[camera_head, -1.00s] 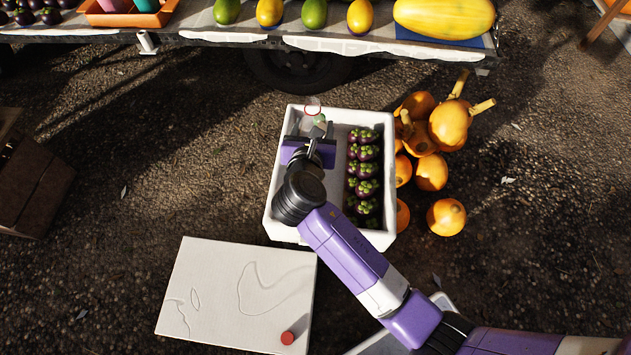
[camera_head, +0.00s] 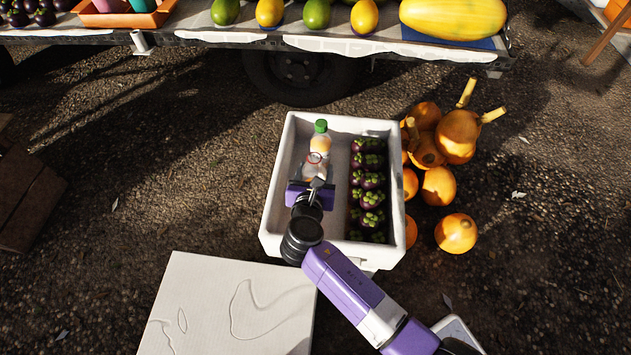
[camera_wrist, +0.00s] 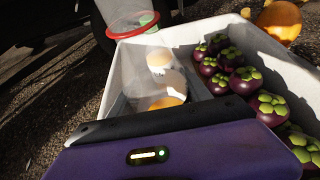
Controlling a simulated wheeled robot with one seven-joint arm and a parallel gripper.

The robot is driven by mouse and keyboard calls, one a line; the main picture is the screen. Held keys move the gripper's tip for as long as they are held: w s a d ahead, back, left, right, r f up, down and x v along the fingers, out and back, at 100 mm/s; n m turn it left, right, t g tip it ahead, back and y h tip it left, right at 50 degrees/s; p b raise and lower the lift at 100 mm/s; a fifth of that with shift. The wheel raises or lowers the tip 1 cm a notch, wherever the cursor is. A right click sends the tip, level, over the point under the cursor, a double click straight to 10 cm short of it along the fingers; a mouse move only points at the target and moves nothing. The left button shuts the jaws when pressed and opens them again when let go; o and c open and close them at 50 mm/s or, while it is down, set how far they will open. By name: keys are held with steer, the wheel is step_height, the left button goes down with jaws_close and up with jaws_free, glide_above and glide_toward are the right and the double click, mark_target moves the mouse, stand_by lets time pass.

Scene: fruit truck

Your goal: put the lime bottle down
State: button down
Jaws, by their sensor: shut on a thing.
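The lime bottle (camera_head: 320,143) is clear, with a green cap and a pale orange label. In the head view it extends from my gripper (camera_head: 314,185) toward the far wall of the white crate (camera_head: 275,190), over the crate's left part. My gripper is shut on the bottle's near end. The fingers are mostly hidden behind the purple gripper body. In the wrist view, my gripper's dark edge and purple housing fill the bottom, and the bottle's contact with the crate floor cannot be made out.
Several purple mangosteens (camera_head: 370,198) fill the crate's right side. Orange squash-like fruits (camera_head: 455,232) lie on the ground to its right. A white board (camera_head: 225,310) lies at front left. The fruit truck's shelf (camera_head: 260,37) stands behind. The crate's left side has bare floor.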

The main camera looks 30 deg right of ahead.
steer(key=shift+f+b, duration=0.95)
steer(key=shift+f, duration=1)
steer(key=shift+f, duration=0.15)
steer(key=shift+f, duration=0.3)
steer(key=shift+f, duration=0.2)
steer(key=shift+c, duration=2.4)
jaws_free()
